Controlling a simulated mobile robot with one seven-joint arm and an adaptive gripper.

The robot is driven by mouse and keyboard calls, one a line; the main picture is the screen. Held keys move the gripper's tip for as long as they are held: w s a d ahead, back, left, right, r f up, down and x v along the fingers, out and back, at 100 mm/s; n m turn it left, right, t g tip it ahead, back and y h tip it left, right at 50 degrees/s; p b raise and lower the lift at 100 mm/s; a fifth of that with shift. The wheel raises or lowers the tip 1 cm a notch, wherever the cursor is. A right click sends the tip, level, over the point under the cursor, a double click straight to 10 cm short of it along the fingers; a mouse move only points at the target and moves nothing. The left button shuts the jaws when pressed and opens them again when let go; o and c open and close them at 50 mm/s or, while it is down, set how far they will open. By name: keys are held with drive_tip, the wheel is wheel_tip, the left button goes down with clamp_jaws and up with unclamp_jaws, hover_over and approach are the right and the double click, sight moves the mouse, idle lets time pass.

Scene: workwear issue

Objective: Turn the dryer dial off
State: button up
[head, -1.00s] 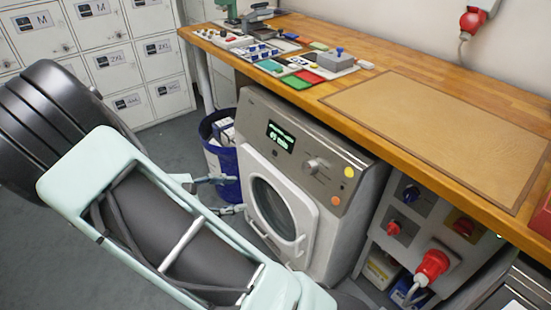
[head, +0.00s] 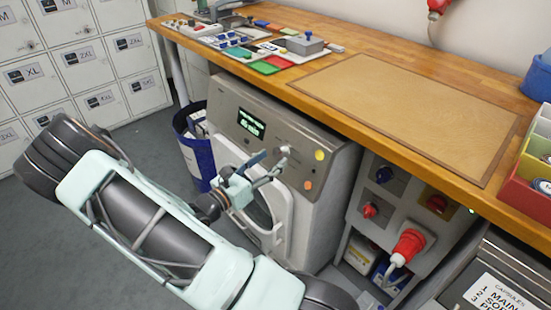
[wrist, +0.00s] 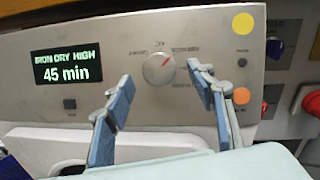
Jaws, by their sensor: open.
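The dryer dial (wrist: 159,69) is a round silver knob on the grey control panel, with a red mark pointing to the upper right, away from the small label straight above it. The lit display (wrist: 67,65) beside it reads "IRON DRY HIGH 45 min". The dryer (head: 318,215) stands under the wooden counter, its round door partly behind my arm. My gripper (wrist: 158,84) is open with blue-padded fingers, one to each side of the dial in the wrist view and apart from it as far as I can tell. In the head view my gripper (head: 268,164) is in front of the panel, crowding the dial.
The wooden counter (head: 480,98) overhangs the dryer. A panel with switches and a red plug (head: 410,243) is to the right. A blue bin (head: 205,165) stands to the left. Yellow (wrist: 243,23) and orange (wrist: 241,96) discs sit right of the dial.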

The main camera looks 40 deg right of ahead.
sight(281, 153)
drive_tip(key=shift+w+d, duration=0.15)
drive_tip(key=shift+d, duration=0.55)
drive_tip(key=shift+w+d, duration=0.1)
drive_tip(key=shift+d, duration=0.55)
drive_tip(key=shift+c, duration=0.7)
drive_tip(key=c, duration=1)
